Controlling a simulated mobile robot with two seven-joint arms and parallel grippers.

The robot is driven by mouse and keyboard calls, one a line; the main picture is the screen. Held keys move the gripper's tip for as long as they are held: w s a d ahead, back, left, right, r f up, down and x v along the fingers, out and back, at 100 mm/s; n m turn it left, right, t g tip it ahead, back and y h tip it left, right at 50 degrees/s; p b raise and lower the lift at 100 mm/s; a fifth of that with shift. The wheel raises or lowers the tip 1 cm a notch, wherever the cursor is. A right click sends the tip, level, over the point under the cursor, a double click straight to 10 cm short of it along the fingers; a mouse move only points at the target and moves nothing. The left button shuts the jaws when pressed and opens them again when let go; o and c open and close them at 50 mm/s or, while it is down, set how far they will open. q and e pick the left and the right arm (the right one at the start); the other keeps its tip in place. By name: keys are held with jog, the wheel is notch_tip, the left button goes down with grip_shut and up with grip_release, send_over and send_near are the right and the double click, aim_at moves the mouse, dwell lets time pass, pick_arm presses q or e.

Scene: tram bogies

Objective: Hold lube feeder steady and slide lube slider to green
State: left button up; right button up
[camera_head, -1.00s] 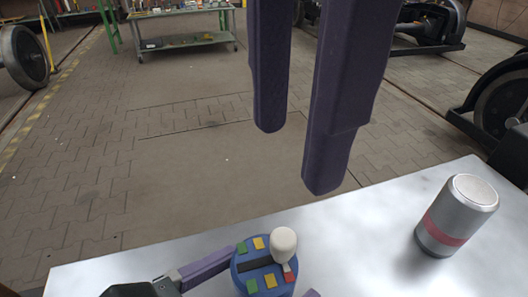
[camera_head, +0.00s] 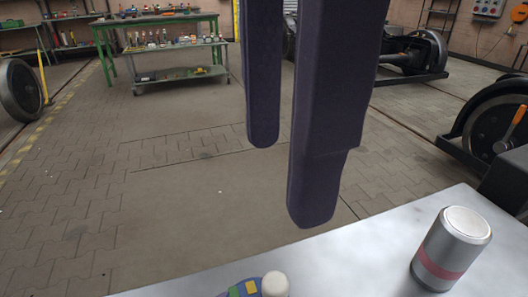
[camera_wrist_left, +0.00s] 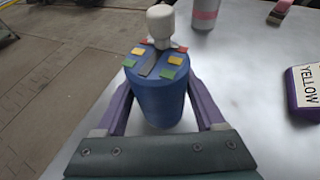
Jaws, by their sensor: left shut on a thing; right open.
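The lube feeder (camera_wrist_left: 158,108) is a blue cylinder standing upright on the table, with pairs of red, yellow and green patches along a dark slot on its top. Its white slider knob (camera_wrist_left: 161,22) stands at the red end of the slot, the far end in the left wrist view. My left gripper (camera_wrist_left: 158,90) is shut on the feeder, one purple finger on each side. In the head view only the feeder's top (camera_head: 238,291) and the knob (camera_head: 275,285) show at the bottom edge. My right gripper (camera_head: 288,180) is open and empty, pointing down above them in the picture.
A silver can with a red band (camera_head: 451,248) stands on the grey table (camera_head: 370,255) at right. A purple block labelled YELLOW (camera_wrist_left: 306,90) lies right of the feeder. A green-framed workbench (camera_head: 160,20) and black wheel units stand farther off on the paved floor.

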aim_at(275, 282)
notch_tip(275, 282, down, 12)
dwell(0.5)
grip_shut()
dwell(0.4)
